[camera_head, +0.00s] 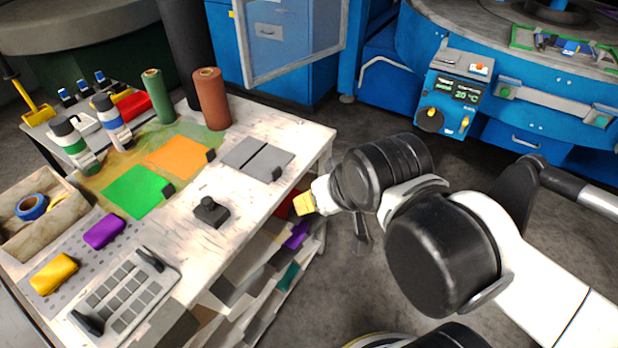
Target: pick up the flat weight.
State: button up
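A small dark block with a raised knob (211,210) sits on the white worktable (185,225), right of the green sheet; it looks like the flat weight, but I cannot be sure. Nothing touches it from above. My gripper (306,204) is at the end of the arm, right of the block, by the table's right edge. A yellowish tip and a white part show there, and dark arm links hide much of the rest. I cannot tell whether the fingers are open or shut. The gripper is apart from the block.
Green (136,191) and orange (178,157) sheets lie behind the block, with grey plates (256,158) to the right. Green (158,96) and brown (211,98) rolls stand at the back. A grey gridded tray (125,297) lies in front. A blue machine (455,90) stands behind.

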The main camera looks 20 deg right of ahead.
aim_at(214, 214)
jog(key=j+z, duration=0.1)
jog(key=j, duration=0.3)
jog(key=k+j+z, duration=0.15)
jog(key=j, duration=0.25)
jog(key=j+z, duration=0.1)
jog(key=j, duration=0.35)
jog(key=k+j+z, duration=0.15)
jog(key=j, duration=0.2)
jog(key=j+z, duration=0.1)
jog(key=j, duration=0.3)
jog(key=k, duration=0.05)
